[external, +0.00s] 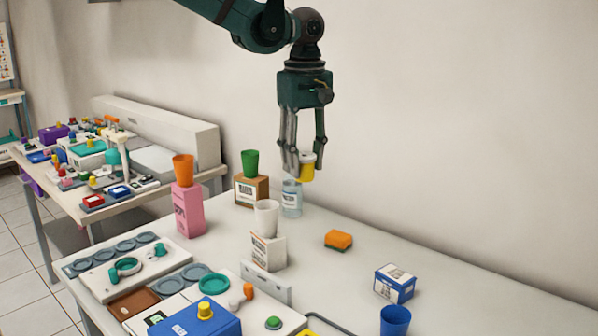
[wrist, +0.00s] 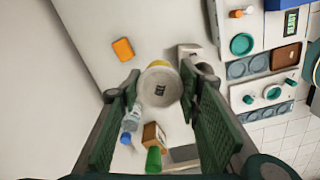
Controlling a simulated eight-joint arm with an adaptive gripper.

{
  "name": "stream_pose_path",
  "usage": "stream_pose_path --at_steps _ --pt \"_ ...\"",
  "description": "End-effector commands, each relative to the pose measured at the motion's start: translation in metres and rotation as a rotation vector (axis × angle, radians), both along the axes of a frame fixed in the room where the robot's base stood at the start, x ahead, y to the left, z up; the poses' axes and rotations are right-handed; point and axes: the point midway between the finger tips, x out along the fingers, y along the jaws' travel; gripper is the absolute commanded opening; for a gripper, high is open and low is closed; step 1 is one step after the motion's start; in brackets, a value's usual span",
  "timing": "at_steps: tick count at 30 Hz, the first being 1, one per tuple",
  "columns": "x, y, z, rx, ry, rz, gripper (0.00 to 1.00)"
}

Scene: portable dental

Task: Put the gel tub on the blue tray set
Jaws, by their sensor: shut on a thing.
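The gel tub (external: 307,168), yellow with a white lid, is held between the fingers of my gripper (external: 304,160), above the table near the clear bottle. In the wrist view its pale round lid (wrist: 158,87) faces the camera between the green finger pads. My gripper is shut on it. I cannot tell for sure which item is the blue tray set; one row of round blue-grey dishes (external: 121,247) lies at the left of the near table, and another blue-grey strip (external: 172,286) lies in front of it. Such dishes also show in the wrist view (wrist: 258,63).
A clear bottle (external: 291,199) stands below the tub. A brown box with a green cup (external: 250,163), a pink box with an orange cup (external: 183,168) and a white cup (external: 266,217) stand to the left. An orange sponge (external: 338,239) lies to the right.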

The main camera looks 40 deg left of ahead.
Motion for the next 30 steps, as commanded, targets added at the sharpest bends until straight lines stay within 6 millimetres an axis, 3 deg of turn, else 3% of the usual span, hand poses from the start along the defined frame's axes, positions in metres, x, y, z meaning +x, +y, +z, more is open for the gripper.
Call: stream_pose_path --at_steps 1,9,18,27,30 --pt "0.005 -0.018 0.001 0.0 0.0 -0.02 0.22" --pt "0.022 -0.105 -0.001 0.0 0.0 -0.114 0.22" --pt "0.028 -0.196 -0.007 0.0 0.0 -0.211 0.22" --pt "0.025 -0.25 -0.012 0.0 0.0 -0.267 0.22" --pt "0.026 -0.25 -0.029 0.0 0.0 -0.267 0.22"
